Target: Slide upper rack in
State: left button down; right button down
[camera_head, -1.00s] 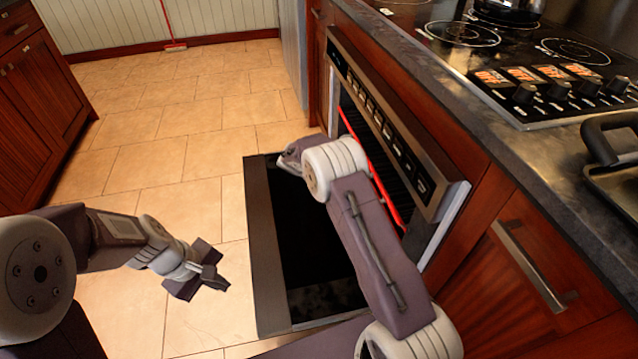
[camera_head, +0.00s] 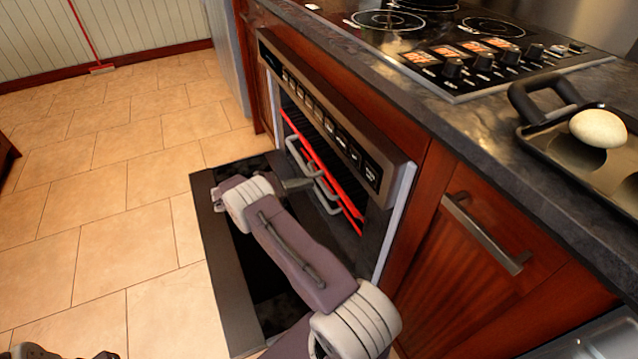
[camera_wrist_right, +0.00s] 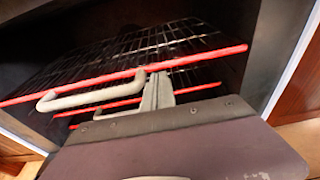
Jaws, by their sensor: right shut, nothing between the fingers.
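The upper rack has a red front bar (camera_head: 315,152) at the mouth of the open oven. In the right wrist view its wire grid and red bar (camera_wrist_right: 205,59) show, with a pale handle (camera_wrist_right: 100,91) on the left. A lower rack with red bars (camera_wrist_right: 112,105) lies under it. My right gripper (camera_head: 300,184) is shut and empty, in front of the rack handles. In the wrist view its fingers (camera_wrist_right: 157,92) point at the upper bar, right of the handle; contact is unclear. My left arm barely shows at the bottom left edge; its jaws cannot be made out.
The oven door (camera_head: 228,268) hangs open and low beneath my right arm. A counter with a stovetop (camera_head: 440,45) is above the oven, and a pan (camera_head: 555,130) with an egg (camera_head: 598,128) stands on it. A drawer handle (camera_head: 485,232) sticks out right.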

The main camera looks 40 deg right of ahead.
jog(key=b, duration=0.2)
send_near(345, 173)
jog(key=f, duration=0.2)
jog(key=shift+s+d+r, duration=0.1)
jog(key=shift+d+r, duration=0.1)
jog(key=shift+d, duration=0.05)
jog(key=shift+d, duration=0.1)
jog(key=x, duration=0.2)
jog(key=r+p+x, duration=0.1)
jog(key=x, duration=0.5)
jog(key=shift+s+d+r+p, duration=0.1)
jog(key=shift+d+r+p, duration=0.2)
jog(key=shift+p, duration=0.1)
jog(key=shift+s+d, duration=0.1)
jog(key=shift+d, duration=0.2)
jog(key=shift+r, duration=0.15)
jog(key=shift+r, duration=0.1)
